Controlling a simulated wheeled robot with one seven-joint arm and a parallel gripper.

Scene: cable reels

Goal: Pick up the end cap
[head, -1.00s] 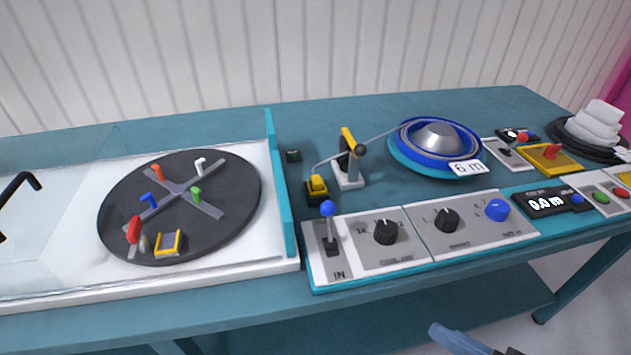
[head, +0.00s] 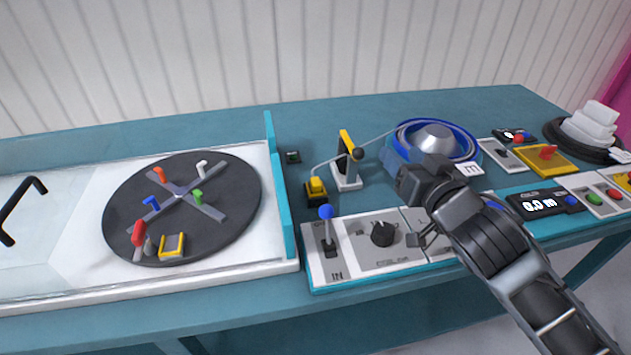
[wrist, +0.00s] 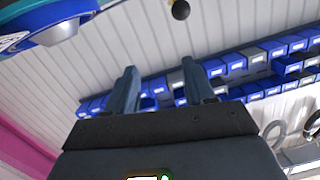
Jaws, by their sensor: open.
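No part is clearly recognizable as the end cap, and I cannot tell which small part it is. My gripper (head: 412,188) is open and shows no object between its fingers. In the head view it is over the control panels, in front of the blue reel (head: 400,148), and covers part of it. The reel has a silver cone hub (head: 434,137). A cable runs from the reel past a yellow and grey guide (head: 347,165) to a yellow block (head: 316,187) on a black base. In the wrist view, the gripper fingers (wrist: 160,88) stand apart.
A dark turntable (head: 237,205) with coloured pegs lies in a white clear-walled bay at left. A lever (head: 326,212) and knob (head: 381,233) stand on panels at front. White pieces (head: 588,125) are stacked at far right. Blue bins (wrist: 250,60) line a wall.

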